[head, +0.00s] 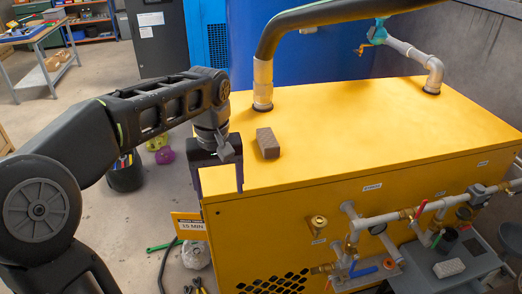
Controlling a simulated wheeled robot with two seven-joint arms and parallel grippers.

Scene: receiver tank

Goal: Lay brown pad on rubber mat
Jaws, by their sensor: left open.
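A brown block-like pad (267,143) lies on the yellow top of the big cabinet, near its left end. My left gripper (227,156) is at the cabinet's left edge, just left of the pad and apart from it. It is open, and nothing shows between its fingers. No rubber mat can be made out for certain; a dark surface on the grey cart (413,256) at the lower right may be one. My right gripper is not in view.
The yellow cabinet (365,125) has a thick black hose (300,20) and a grey pipe (410,50) rising from its top. Pipes and valves (378,229) stick out of its front. A light grey block (449,268) lies on the cart. Most of the cabinet top is clear.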

